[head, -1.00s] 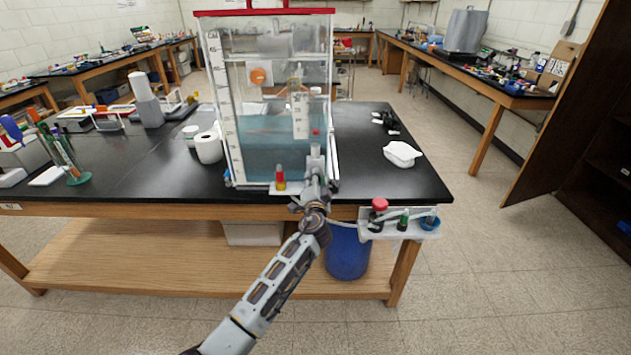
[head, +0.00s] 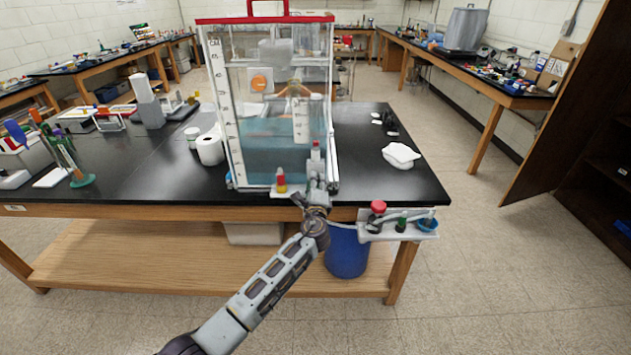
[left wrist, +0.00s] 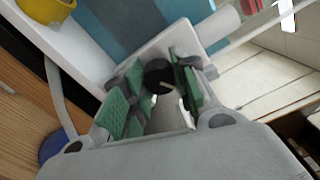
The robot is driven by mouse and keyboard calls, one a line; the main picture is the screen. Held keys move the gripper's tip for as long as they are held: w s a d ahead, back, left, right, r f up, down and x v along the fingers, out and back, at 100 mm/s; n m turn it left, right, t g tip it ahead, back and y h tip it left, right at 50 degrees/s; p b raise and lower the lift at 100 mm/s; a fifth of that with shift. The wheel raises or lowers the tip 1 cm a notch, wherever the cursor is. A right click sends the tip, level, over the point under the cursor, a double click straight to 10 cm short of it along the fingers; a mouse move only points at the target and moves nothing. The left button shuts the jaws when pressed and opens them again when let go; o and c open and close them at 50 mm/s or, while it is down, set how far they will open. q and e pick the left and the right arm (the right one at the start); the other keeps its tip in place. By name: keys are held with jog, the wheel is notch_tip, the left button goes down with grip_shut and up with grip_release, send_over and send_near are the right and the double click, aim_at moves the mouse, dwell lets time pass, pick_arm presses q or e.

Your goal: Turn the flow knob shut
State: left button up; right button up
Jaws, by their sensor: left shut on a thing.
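The flow knob (left wrist: 158,76) is a dark round knob with a pale mark, in the middle of the left wrist view. The green finger pads of my left gripper (left wrist: 152,92) stand on either side of it, shut on it. In the head view my left gripper (head: 316,184) is at the tank's lower front right corner and hides the knob. The clear tank (head: 234,135) has a red rim and holds bluish water. My right gripper is in neither view.
A red-and-yellow piece (head: 281,180) stands just left of my left gripper. A white holder (head: 398,232) with small coloured items juts from the table's front edge, right of it. A blue bucket (head: 347,252) is below. The black tabletop (head: 365,165) right of the tank is mostly clear.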

pick_arm(q)
jog(key=m+p, duration=0.3)
jog(key=m, duration=0.3)
jog(key=shift+m, duration=0.3)
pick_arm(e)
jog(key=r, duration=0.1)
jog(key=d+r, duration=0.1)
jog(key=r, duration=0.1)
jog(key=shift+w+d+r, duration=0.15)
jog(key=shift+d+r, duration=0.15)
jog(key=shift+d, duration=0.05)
pick_arm(q)
jog(key=shift+f, duration=0.1)
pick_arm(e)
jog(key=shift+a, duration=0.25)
pick_arm(q)
jog(key=o, duration=1.1)
jog(key=shift+c, duration=0.2)
jog(key=s, duration=1.2)
